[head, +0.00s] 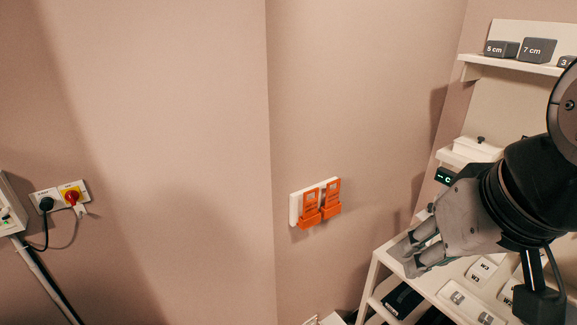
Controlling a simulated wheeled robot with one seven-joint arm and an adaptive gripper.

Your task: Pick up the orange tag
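Two orange tags hang side by side on a white wall plate (296,207) in the head view, right of the wall corner. The left orange tag (310,210) and the right orange tag (332,197) look alike and nearly touch. I cannot tell which of them is meant. My gripper (409,257) is to the right of and lower in the picture than the tags, in front of the white shelf unit and apart from the tags. Its fingertips point left and look spread, with nothing seen between them.
A white shelf unit (374,262) stands at right, with white W3 blocks (482,269) beneath my arm and dark size-marked blocks (538,50) on the upper shelf. Wall sockets with a red-and-yellow switch (73,196) and cables are at left. The wall around the tags is bare.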

